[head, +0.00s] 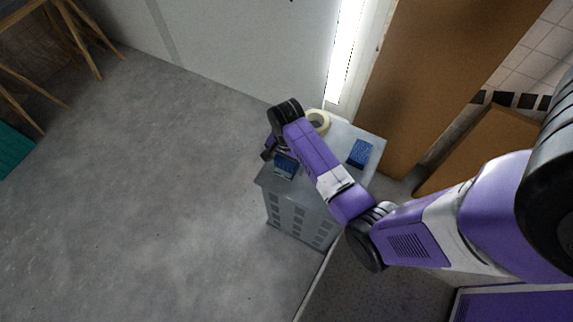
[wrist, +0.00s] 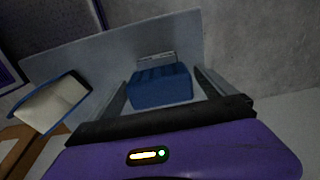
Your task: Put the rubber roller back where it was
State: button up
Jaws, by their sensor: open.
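My gripper (head: 276,152) is over the near left corner of a grey cabinet top (head: 345,128). In the wrist view its fingers (wrist: 160,83) are open, one on each side of a ribbed blue block (wrist: 160,88). This block also shows below my gripper in the head view (head: 285,168). I cannot tell whether the fingers touch it. A small grey piece (wrist: 157,58) sits just beyond the block. I cannot make out a rubber roller for certain in either view.
A second blue block (head: 360,152) lies at the right of the cabinet top; the wrist view shows a blue thing with a pale face (wrist: 50,103) at the left. A cream ring (head: 319,122) is at the back. A brown panel (head: 440,75) stands behind. Open floor lies left.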

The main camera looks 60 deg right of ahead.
aim_at(294, 168)
notch_tip(294, 168, up, 9)
jog(key=shift+f, duration=0.1)
jog(key=s+f+n+t, duration=0.1)
jog(key=s+a+f+n+t+h, duration=0.1)
jog(key=s+n, duration=0.1)
jog(key=s+a+f+n+h, duration=0.1)
jog(key=shift+s+f+t, duration=0.2)
jog(key=shift+f+t, duration=0.05)
jog(key=shift+t, duration=0.15)
jog(key=s+a+r+n+t, duration=0.4)
jog(key=a+r, duration=0.1)
jog(key=r, duration=0.4)
jog(key=s+a+r+n+t+y, duration=0.1)
jog(key=s+a+r+n+t, duration=0.3)
jog(key=r, duration=0.4)
jog(key=s+a+r+n+t+y, duration=0.1)
jog(key=s+a+r+n+t, duration=0.3)
jog(key=r, duration=0.5)
jog(key=s+a+n, duration=0.1)
jog(key=s+a, duration=0.1)
jog(key=a, duration=0.1)
jog(key=shift+a+r+n, duration=0.3)
jog(key=shift+a+r, duration=0.05)
jog(key=shift+a, duration=0.05)
jog(key=shift+s, duration=0.15)
